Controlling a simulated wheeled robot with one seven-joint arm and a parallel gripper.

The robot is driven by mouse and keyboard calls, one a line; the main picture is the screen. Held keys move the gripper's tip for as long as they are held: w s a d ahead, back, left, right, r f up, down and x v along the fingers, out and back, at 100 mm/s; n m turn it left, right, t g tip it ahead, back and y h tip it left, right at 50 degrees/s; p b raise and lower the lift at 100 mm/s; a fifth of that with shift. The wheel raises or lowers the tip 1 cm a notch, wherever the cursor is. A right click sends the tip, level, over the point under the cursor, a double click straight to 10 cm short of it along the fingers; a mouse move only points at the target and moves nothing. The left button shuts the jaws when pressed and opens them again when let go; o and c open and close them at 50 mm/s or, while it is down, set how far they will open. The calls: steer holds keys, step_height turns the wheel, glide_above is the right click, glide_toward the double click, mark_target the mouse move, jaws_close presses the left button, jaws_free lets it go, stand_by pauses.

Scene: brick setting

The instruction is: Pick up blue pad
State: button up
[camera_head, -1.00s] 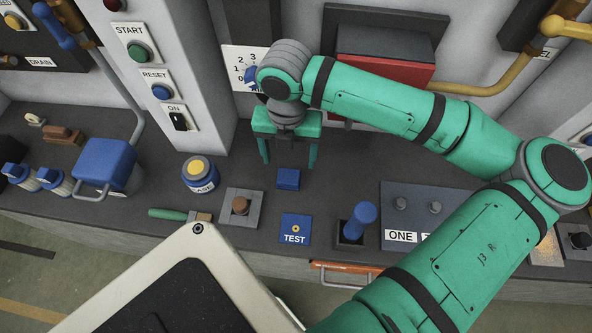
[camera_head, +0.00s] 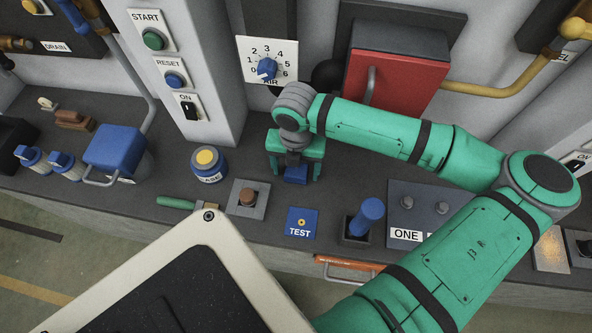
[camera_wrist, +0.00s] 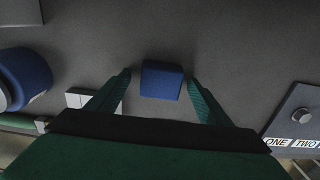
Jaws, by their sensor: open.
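The blue pad (camera_head: 296,174) is a small blue block on the dark grey bench top. In the wrist view the blue pad (camera_wrist: 161,80) lies between the two green fingers, with a gap on each side. My gripper (camera_head: 294,174) is open and points down over the pad, its fingers low at the pad's left and right. In the wrist view my gripper (camera_wrist: 160,88) shows the same open jaws. The gripper body hides the pad's far part in the head view.
A brown button on a grey plate (camera_head: 261,208), a blue TEST plate (camera_head: 302,229) and a blue joystick (camera_head: 364,218) stand nearby in front. A blue jar (camera_head: 208,166) is to the left. A red box (camera_head: 396,88) is on the wall behind.

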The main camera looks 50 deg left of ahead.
steer(key=shift+w, duration=0.15)
steer(key=c, duration=1.1)
steer(key=shift+c, duration=0.2)
steer(key=shift+d+r, duration=0.1)
steer(key=shift+r, duration=0.35)
step_height(320, 180, up, 2)
steer(key=s+a+r, duration=0.1)
steer(key=s+r, duration=0.9)
steer(key=s, duration=0.4)
steer(key=shift+s+a, duration=0.15)
